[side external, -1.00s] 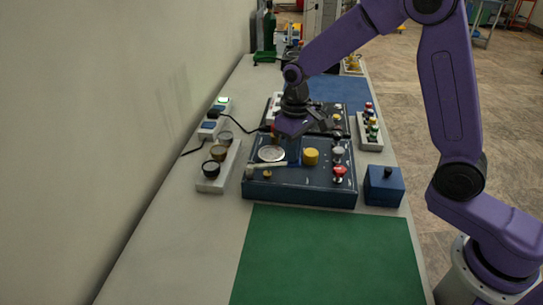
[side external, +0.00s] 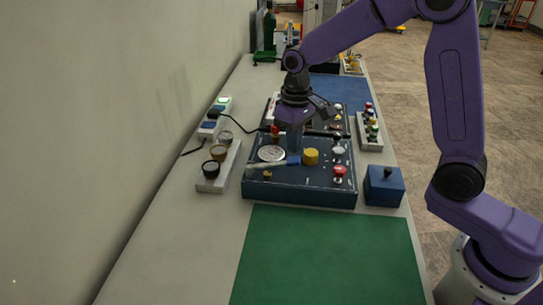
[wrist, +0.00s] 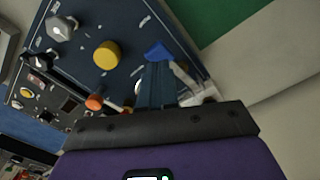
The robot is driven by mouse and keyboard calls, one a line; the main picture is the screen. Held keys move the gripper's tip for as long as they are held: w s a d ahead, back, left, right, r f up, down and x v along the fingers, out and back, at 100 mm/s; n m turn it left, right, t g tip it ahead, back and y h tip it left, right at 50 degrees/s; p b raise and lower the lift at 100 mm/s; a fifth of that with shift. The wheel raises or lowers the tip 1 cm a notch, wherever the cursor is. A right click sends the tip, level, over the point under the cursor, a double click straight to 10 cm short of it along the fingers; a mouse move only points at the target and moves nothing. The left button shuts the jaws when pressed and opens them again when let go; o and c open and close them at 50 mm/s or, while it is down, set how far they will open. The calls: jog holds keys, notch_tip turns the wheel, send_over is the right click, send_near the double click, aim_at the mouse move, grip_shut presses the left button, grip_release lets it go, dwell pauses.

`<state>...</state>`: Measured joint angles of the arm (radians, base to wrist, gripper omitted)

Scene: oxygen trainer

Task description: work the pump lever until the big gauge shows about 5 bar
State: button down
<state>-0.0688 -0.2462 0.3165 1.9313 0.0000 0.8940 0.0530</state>
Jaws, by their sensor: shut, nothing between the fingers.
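The pump lever (side external: 272,164) is a pale bar with a blue grip (side external: 293,160), lying low across the front left of the dark blue panel (side external: 310,192). Its blue grip also shows in the wrist view (wrist: 157,50), just beyond my fingertips. The big gauge (side external: 270,154) is a pale round dial behind the lever; its reading is too small to make out. My gripper (side external: 294,150) is shut and empty, pointing down just above and behind the blue grip. I cannot tell whether the fingertips touch it. In the wrist view the fingers hide most of the dial.
A yellow knob (side external: 311,156) stands right of the lever, with a red button (side external: 340,170) farther right. An orange-red knob (side external: 275,131) stands behind the gauge. The green mat (side external: 325,255) is clear.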

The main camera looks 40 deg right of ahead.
notch_tip(320, 180, up, 5)
jog(key=shift+f, duration=0.1)
dwell(0.4)
jog(key=shift+s, duration=0.1)
jog(key=s+d+n, duration=0.2)
jog(key=s+n, duration=0.1)
jog(key=s, duration=0.6)
jog(key=s+d+f+n, duration=0.1)
jog(key=s+d+n, duration=0.1)
jog(key=s, duration=0.8)
jog(key=s+d+f+n, duration=0.1)
jog(key=s+n, duration=0.3)
jog(key=s, duration=0.6)
jog(key=shift+s+d+n, duration=0.2)
jog(key=shift+d+n, duration=0.1)
jog(key=shift+d, duration=0.3)
dwell(0.7)
